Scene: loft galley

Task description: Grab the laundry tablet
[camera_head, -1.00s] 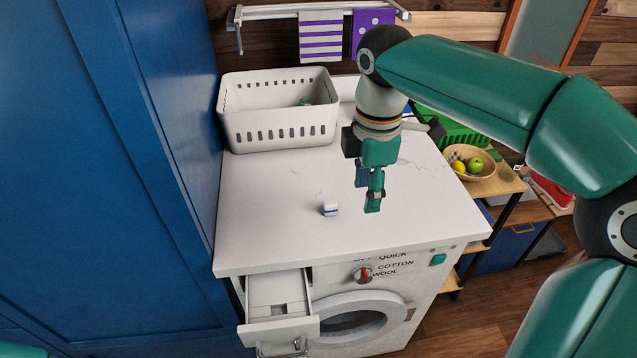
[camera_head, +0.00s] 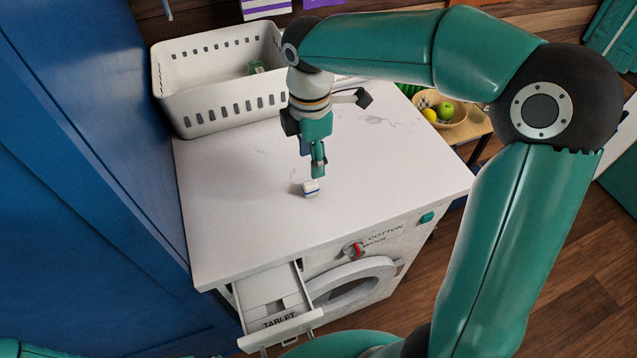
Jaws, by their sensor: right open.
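The laundry tablet (camera_head: 311,189) is a small white block with a blue band, lying on the white worktop (camera_head: 230,215) above the washing machine. My right gripper (camera_head: 318,172) points down just behind and above the tablet, its fingertips very close to it. It is open, and nothing shows between its fingers; I cannot tell whether a finger touches the tablet. My left gripper is not in view.
A white slotted basket (camera_head: 215,112) with a green item inside stands at the back left. The drawer labelled TABLET (camera_head: 275,305) is pulled out below the worktop's front edge. A fruit bowl (camera_head: 447,115) sits at the right. A blue cabinet (camera_head: 85,160) borders the left.

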